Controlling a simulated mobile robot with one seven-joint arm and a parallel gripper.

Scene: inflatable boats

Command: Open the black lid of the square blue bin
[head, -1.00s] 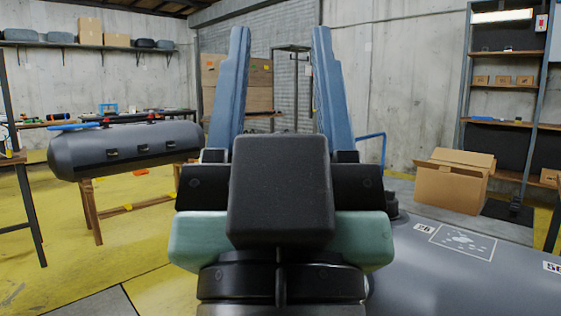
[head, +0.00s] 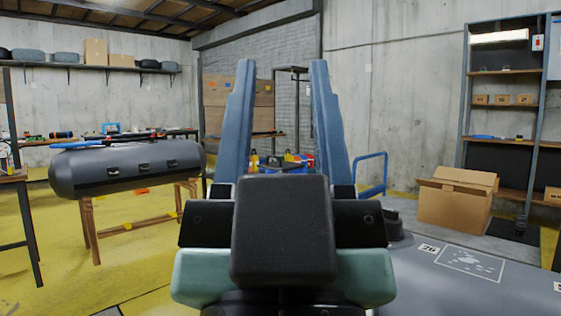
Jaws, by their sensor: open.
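My gripper (head: 281,62) stands upright in the middle of the head view. Its two blue fingers are wide apart, with nothing between them. No square blue bin with a black lid can be made out for certain. Low in the gap between the fingers, farther off, a small patch of blue (head: 285,168) shows with red and yellow bits around it. My gripper's body hides most of what is there, so I cannot tell what it is.
A grey inflatable tube (head: 125,170) lies on a wooden stand at the left. A large grey inflatable (head: 440,285) fills the lower right. An open cardboard box (head: 455,205) and a shelf rack (head: 503,105) stand at the right. Yellow floor (head: 150,255) is clear at the left.

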